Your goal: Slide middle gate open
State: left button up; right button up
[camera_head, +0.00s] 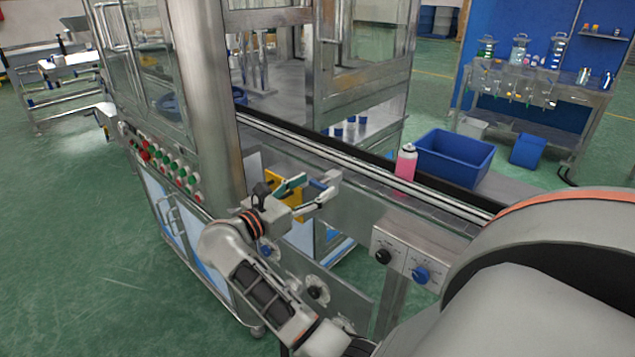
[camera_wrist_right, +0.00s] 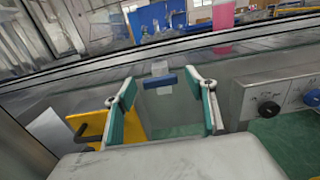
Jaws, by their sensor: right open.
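My right gripper (camera_head: 317,190) is open at the side of the conveyor in the head view. Its two teal-padded fingers stand apart in the right wrist view (camera_wrist_right: 160,95). A small blue bar (camera_wrist_right: 160,79), which looks like a gate handle, shows between the fingers, with a clear space to each pad. A pale metal bracket (camera_wrist_right: 160,67) stands just behind it. I cannot tell for sure whether this is the middle gate. A yellow plate (camera_wrist_right: 92,127) with a black handle is left of the fingers; it is partly hidden behind the gripper in the head view (camera_head: 289,190). My left gripper is not in view.
A pink bottle (camera_head: 406,163) stands on the conveyor (camera_head: 340,152). A control box (camera_head: 408,258) with black and blue knobs is right of my gripper. A steel post (camera_head: 207,100) stands to the left. A blue bin (camera_head: 455,155) is beyond the conveyor.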

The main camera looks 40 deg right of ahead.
jog(key=shift+w+d, duration=0.1)
jog(key=shift+d, duration=1.25)
